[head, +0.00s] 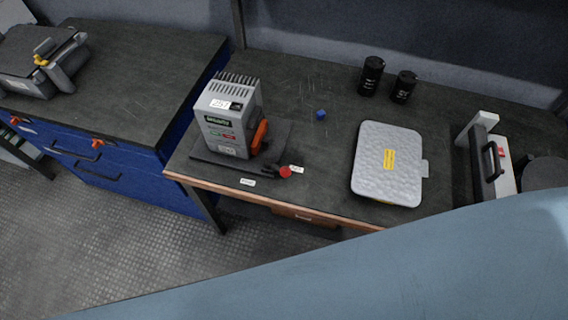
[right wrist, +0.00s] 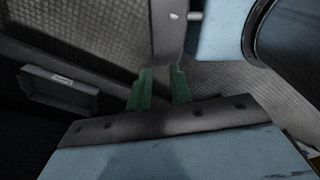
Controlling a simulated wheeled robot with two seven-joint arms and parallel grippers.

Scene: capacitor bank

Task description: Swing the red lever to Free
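The red lever's round red knob (head: 285,172) shows in the head view at the front right corner of a dark base plate (head: 208,159). Its black arm lies low along the plate's front. The knob is close to a small white label (head: 297,169); another white label (head: 248,182) lies to its left. Both are too small to read. A grey capacitor unit (head: 228,112) with an orange-red handle (head: 259,136) stands on the plate. My right gripper (right wrist: 160,88) shows two green fingers apart with nothing between them, away from the lever. My left gripper is not in view.
The dark workbench (head: 320,180) also holds a grey padded case (head: 387,150), two black cylinders (head: 371,76) and a small blue cube (head: 321,114). A blue cabinet (head: 110,160) stands at left. My pale blue arm crosses the lower right of the head view.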

